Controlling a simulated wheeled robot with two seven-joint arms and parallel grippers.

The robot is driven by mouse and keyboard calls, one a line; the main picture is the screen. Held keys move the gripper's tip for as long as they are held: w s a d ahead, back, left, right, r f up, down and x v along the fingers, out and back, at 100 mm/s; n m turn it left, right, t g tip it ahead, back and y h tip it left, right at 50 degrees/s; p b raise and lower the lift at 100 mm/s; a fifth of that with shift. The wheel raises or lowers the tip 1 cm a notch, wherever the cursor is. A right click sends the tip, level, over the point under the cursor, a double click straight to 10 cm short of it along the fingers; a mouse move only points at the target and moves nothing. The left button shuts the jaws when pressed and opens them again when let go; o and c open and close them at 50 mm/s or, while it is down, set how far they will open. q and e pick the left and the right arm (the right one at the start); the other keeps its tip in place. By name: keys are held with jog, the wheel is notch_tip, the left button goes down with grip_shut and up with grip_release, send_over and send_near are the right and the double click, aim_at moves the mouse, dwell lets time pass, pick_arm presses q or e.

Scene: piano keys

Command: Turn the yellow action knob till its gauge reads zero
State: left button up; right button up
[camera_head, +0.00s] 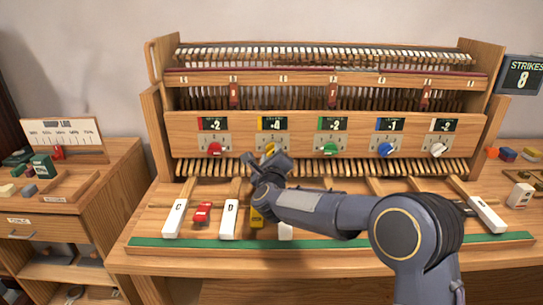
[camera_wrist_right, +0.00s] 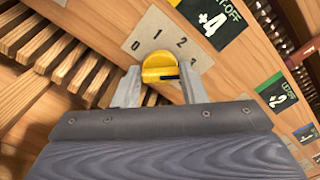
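The yellow knob (camera_wrist_right: 160,66) sits on a pale dial plate (camera_wrist_right: 143,40) with printed numbers, among them 0, 1 and 2. In the wrist view the right gripper's fingers (camera_wrist_right: 159,84) are apart, one on each side of the knob, with narrow gaps visible. Whether they touch it is unclear. My left gripper is out of view.
Red (camera_head: 215,148), green (camera_head: 330,148), blue (camera_head: 386,149) and white (camera_head: 438,149) knobs line the same wooden panel, each below its own gauge. White keys (camera_head: 174,218) and a red block (camera_head: 202,212) lie below. My right arm crosses the front.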

jog(key=shift+c, duration=0.8)
jog(key=shift+n, duration=0.3)
jog(key=n, duration=0.3)
jog(key=shift+a+f, duration=0.1)
jog(key=n, duration=0.4)
jog(key=n+p, duration=0.1)
jog(key=n, duration=0.4)
jog(key=shift+f, duration=0.1)
jog(key=n+p, duration=0.2)
jog(key=n, duration=0.3)
jog(key=shift+f, duration=0.25)
